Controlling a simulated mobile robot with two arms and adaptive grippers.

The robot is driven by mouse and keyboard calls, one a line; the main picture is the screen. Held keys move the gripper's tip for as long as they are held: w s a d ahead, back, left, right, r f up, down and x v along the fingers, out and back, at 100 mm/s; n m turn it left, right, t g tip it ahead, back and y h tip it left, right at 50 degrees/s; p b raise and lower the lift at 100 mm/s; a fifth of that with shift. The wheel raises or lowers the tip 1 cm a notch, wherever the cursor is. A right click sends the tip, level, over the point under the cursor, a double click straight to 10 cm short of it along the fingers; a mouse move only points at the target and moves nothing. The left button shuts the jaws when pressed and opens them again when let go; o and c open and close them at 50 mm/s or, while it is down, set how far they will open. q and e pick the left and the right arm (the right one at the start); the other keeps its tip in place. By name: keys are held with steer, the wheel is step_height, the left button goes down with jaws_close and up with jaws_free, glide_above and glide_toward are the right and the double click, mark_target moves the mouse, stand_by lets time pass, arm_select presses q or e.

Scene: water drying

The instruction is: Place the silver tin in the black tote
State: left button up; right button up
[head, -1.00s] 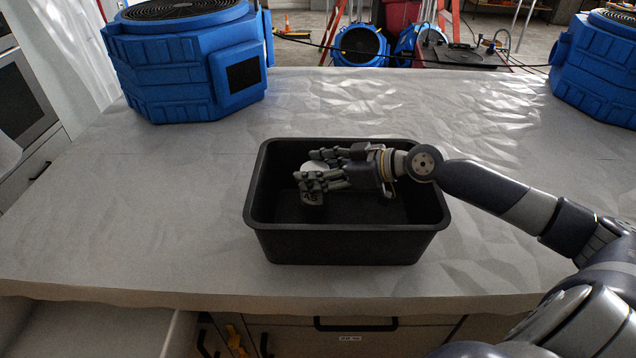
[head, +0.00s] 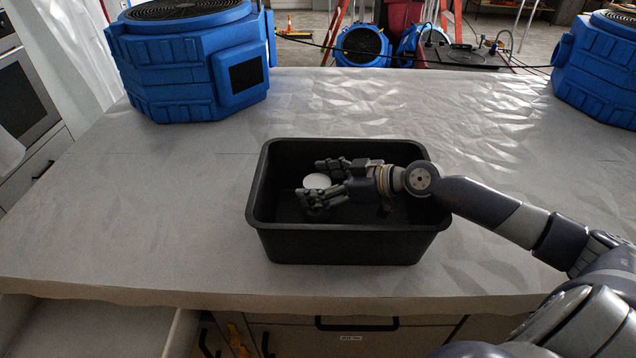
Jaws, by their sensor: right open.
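The black tote (head: 345,247) stands on the covered counter in the middle of the head view. The silver tin (head: 317,181) is inside the tote, toward its left half. Only its pale round top shows clearly; its side is mostly hidden behind my fingers. My right gripper (head: 322,180) reaches into the tote from the right. Its fingers are open, with one set behind the tin and the other in front of it. I cannot tell whether they touch the tin. My left gripper is not in view.
The counter (head: 150,215) is covered with wrinkled pale sheeting and is clear around the tote. A blue air mover (head: 185,65) stands at the back left and another (head: 600,70) at the back right. An open drawer (head: 90,325) is at the lower left.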

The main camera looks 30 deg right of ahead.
steer(key=shift+r, duration=0.15)
steer(key=shift+s+d, duration=0.3)
steer(key=shift+s, duration=0.05)
steer(key=shift+b+v, duration=0.5)
steer(key=shift+v, duration=2.8)
steer(key=shift+r, duration=0.15)
